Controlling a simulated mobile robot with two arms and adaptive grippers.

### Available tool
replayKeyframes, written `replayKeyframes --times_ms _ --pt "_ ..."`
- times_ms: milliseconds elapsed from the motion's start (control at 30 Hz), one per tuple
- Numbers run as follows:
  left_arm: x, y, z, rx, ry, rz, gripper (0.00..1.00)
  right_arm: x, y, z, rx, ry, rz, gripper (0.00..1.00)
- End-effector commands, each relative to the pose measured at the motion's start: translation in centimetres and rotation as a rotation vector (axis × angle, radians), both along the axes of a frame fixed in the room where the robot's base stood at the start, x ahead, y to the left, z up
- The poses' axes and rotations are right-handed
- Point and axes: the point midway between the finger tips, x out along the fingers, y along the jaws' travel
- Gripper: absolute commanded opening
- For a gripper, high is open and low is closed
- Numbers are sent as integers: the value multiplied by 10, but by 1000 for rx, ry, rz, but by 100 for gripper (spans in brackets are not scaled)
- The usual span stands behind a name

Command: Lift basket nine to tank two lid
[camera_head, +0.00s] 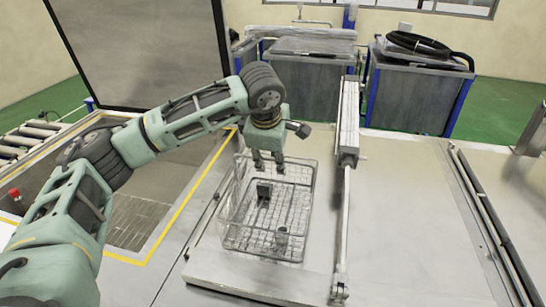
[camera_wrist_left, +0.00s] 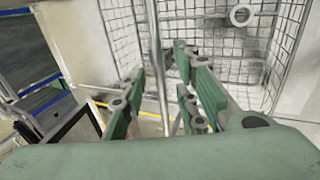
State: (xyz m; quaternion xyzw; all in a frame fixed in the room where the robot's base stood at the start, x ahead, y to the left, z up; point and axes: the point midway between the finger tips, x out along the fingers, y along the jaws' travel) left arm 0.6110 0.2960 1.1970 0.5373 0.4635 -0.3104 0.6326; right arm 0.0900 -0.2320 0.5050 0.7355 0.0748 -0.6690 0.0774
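A wire mesh basket (camera_head: 307,205) stands on the pale grey flat surface in the middle of the head view. It holds a small dark block and a small grey cylinder. My left gripper (camera_head: 268,165) points down over the basket's far part. In the left wrist view, my left gripper's green fingers (camera_wrist_left: 165,95) are spread apart, with a thin basket rail (camera_wrist_left: 157,50) running between them. I cannot tell if they touch it. Two tanks stand at the back, with a left lid (camera_head: 312,46) and a right lid (camera_head: 420,62); no number is readable. My right gripper is not in view.
A long metal bar with a cylinder (camera_head: 346,150) stands right of the basket. A black hose (camera_head: 418,42) lies on the right tank. The pale surface (camera_head: 400,220) right of the bar is clear. A yellow-edged recess (camera_head: 140,215) is at left.

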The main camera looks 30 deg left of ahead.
Motion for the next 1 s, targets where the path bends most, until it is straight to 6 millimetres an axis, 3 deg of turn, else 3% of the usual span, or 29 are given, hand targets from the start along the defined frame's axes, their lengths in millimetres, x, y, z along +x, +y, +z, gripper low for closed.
replayKeyframes --times_ms 500,767,1000 --pt "-35 -10 91 -3 -10 -1 29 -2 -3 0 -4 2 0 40" --pt "-44 -12 112 -2 -7 0 29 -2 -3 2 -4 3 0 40" --pt "-44 -12 135 -2 -9 0 29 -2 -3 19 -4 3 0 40"
